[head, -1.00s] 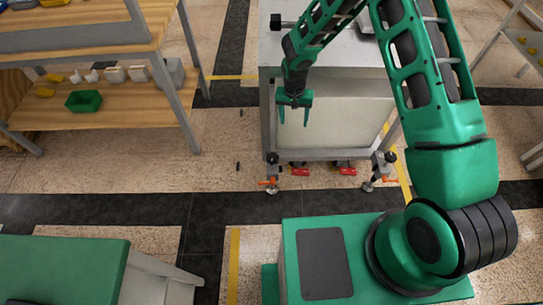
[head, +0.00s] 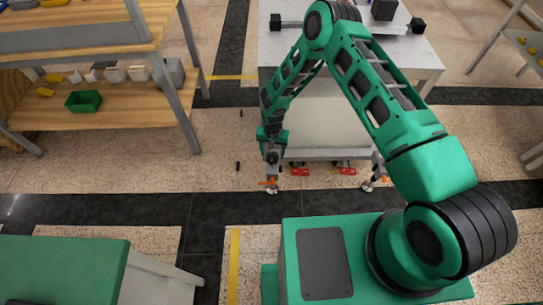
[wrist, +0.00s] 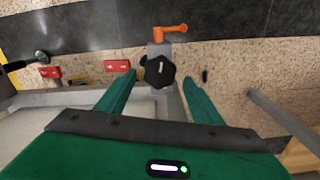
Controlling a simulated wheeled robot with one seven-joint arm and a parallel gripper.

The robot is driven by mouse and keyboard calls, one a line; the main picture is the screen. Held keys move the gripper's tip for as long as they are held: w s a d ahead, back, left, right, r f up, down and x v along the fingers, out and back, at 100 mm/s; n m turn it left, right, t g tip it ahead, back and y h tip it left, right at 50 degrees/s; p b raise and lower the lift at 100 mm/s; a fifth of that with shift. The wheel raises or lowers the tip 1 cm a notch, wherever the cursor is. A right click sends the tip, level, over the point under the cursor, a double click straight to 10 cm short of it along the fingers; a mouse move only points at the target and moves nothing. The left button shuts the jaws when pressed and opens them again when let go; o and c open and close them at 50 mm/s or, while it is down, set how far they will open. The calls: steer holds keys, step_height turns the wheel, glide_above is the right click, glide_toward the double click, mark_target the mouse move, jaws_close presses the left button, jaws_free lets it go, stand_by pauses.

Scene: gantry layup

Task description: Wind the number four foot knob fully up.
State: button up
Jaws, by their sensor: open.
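A black lobed foot knob (wrist: 159,72) with a small pale mark, too small to read, sits at the front left corner of the grey cart; it also shows in the head view (head: 272,157). An orange lever (wrist: 170,29) is beside it, and it shows low on the same foot in the head view (head: 268,183). My gripper (head: 272,145) hangs just over this knob. In the wrist view my gripper (wrist: 159,78) is open and empty, its two green fingers apart with the knob between or just beyond their tips. I cannot tell whether they touch it.
The grey cart (head: 425,62) stands ahead. Two red pedals (head: 298,171) (head: 343,170) sit low between the feet. A wooden shelf (head: 120,115) with a green bin (head: 84,101) stands left. The floor between is mostly clear.

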mark_target(272, 159)
steer(key=shift+f, duration=1.45)
steer(key=c, duration=1.1)
steer(key=shift+o, duration=0.3)
steer(key=shift+a, duration=0.15)
steer(key=shift+n, duration=0.3)
